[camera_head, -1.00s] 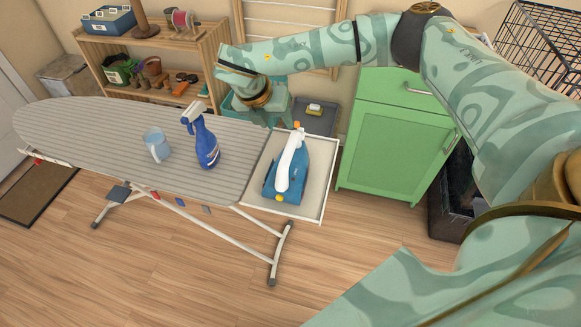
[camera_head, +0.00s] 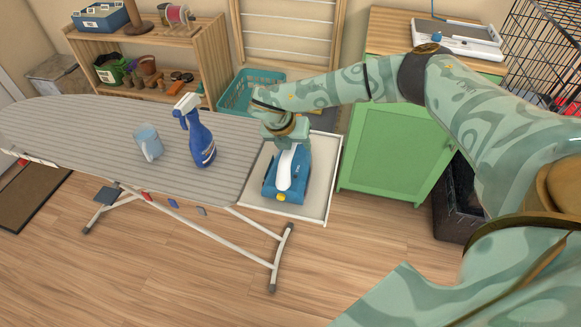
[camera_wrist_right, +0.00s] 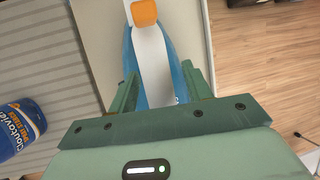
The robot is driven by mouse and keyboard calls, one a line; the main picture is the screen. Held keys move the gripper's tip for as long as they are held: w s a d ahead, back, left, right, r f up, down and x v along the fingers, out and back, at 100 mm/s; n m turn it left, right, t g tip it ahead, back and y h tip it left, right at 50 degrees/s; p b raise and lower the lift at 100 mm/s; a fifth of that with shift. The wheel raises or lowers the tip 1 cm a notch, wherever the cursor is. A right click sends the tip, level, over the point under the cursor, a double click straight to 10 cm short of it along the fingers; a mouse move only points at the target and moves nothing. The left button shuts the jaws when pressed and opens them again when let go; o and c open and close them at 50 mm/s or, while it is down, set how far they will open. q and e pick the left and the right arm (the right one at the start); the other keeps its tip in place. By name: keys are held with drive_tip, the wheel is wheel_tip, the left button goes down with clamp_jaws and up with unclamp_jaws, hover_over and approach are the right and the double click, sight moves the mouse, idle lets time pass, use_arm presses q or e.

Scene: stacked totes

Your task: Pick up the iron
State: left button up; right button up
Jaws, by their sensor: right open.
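The iron (camera_head: 270,188), blue with a white handle, rests on the pale tray (camera_head: 312,206) at the right end of the ironing board. My right gripper (camera_head: 287,146) is over the back part of the iron and hides it in the head view. In the right wrist view the open right gripper (camera_wrist_right: 160,88) has one finger on each side of the iron's white handle (camera_wrist_right: 152,60). The fingers look apart from the handle; whether they touch the blue body is unclear. My left gripper is out of view.
A blue spray bottle (camera_head: 201,146) and a pale blue cup (camera_head: 148,143) stand on the ironing board (camera_head: 85,125) to the left. A teal basket (camera_head: 236,96) lies behind the tray. A green cabinet (camera_head: 395,150) stands to the right.

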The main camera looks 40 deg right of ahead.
drive_tip(key=shift+d+f, duration=0.1)
clamp_jaws()
idle(1.2)
